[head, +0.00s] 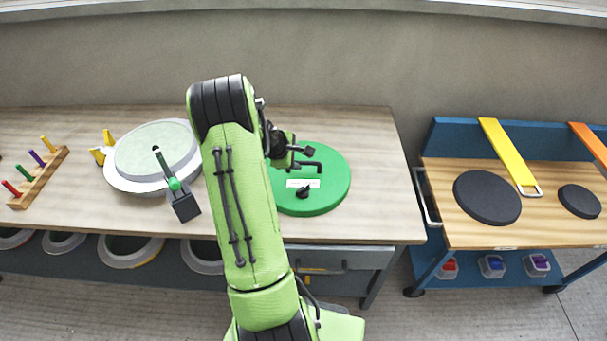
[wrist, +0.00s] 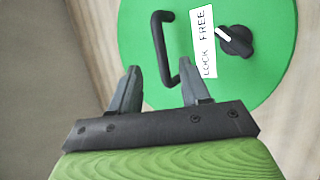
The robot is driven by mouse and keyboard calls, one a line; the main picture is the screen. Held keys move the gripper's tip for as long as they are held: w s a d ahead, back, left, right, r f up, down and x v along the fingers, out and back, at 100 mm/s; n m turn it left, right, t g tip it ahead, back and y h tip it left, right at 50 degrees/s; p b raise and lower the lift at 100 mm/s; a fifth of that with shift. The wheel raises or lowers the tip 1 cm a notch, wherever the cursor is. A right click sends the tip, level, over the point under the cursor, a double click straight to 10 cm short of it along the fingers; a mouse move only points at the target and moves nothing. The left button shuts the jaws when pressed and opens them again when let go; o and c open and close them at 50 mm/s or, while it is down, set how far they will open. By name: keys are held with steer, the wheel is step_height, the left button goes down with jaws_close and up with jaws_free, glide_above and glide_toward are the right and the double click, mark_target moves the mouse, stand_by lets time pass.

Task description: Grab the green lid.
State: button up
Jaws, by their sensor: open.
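The green lid (head: 328,184) is a flat round disc lying on the wooden workbench, right of my arm in the head view. It also fills much of the wrist view (wrist: 215,20). A black bar handle (wrist: 160,48) stands on it beside a white label (wrist: 203,40) reading LOCK and FREE. A black knob (wrist: 236,40) sits next to the label, its white mark pointing toward FREE. My gripper (wrist: 160,82) is open, with one finger on each side of the handle's near end in the picture. I cannot tell whether they touch it. My arm hides the lid's left part in the head view.
Left of my arm, a round whitish mould (head: 155,155) with a clamp (head: 178,195) lies on the bench. A peg rack (head: 38,178) stands farther left. A blue trolley (head: 465,137) stands right of the bench, carrying black discs (head: 487,197).

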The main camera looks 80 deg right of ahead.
mark_target(303, 162)
steer(key=x, duration=0.6)
steer(key=shift+a+f, duration=0.1)
steer(key=shift+a, duration=0.1)
steer(key=shift+c, duration=0.8)
jaws_close()
